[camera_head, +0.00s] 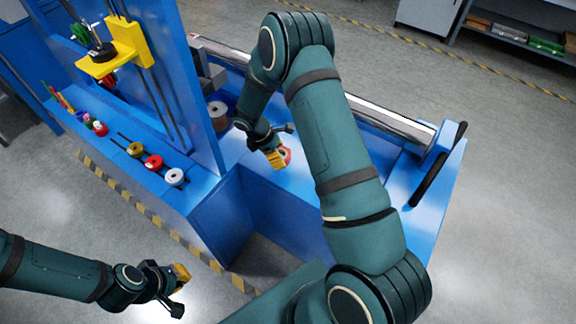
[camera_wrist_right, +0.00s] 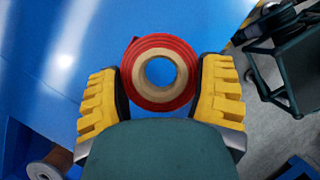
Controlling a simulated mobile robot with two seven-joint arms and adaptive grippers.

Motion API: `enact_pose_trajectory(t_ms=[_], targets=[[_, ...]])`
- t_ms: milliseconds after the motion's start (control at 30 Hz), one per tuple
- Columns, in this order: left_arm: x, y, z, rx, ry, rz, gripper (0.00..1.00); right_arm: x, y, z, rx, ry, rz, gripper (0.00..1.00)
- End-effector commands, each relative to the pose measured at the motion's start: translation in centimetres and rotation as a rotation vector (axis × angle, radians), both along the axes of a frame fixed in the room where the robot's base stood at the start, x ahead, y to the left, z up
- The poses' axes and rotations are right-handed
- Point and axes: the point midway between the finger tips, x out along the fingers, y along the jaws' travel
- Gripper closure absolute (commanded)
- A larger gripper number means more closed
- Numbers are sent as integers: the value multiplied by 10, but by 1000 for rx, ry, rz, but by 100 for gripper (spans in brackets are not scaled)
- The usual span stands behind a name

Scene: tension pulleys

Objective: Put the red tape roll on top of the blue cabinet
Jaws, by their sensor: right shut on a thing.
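The red tape roll (camera_wrist_right: 160,72), with a tan core, sits between the two yellow fingers of my right gripper (camera_wrist_right: 160,95) in the right wrist view. The gripper is shut on it. In the head view my right gripper (camera_head: 277,157) holds the roll over or at the blue cabinet's top (camera_head: 304,185); I cannot tell whether the roll touches the surface. Much of the cabinet is hidden behind my right arm. My left gripper (camera_head: 178,291) is open and empty, low at the left, above the floor.
A blue upright panel (camera_head: 190,90) stands left of my right gripper. A brown spool (camera_head: 217,113) and a long metal roller (camera_head: 385,121) are behind.

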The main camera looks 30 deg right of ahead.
Motion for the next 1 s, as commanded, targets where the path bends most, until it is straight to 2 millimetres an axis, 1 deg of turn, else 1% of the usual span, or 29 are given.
enact_pose_trajectory(t_ms=[33,267,400,500,733,867,900,967,1000], targets=[[-1,0,-2,0,1,-1,100,0,0,-9,-1,1,-1,68],[-1,0,-5,-1,2,-2,100,0,0,-25,-1,0,-2,68],[-1,0,-9,-1,2,-3,100,0,0,-45,0,0,-2,68],[-1,0,-10,-1,1,-3,100,0,0,-55,-1,-1,-4,68],[0,0,-10,0,1,-3,100,0,0,-56,0,-3,-4,68],[0,0,-13,0,0,-2,100,0,0,-59,0,-2,-4,68],[0,0,-13,0,-1,-2,100,0,0,-59,0,-2,-4,21],[0,0,-12,0,-1,-2,100,0,0,-58,0,-2,-4,1],[0,0,-12,0,-1,-2,100,0,0,-58,0,-2,-4,1]])
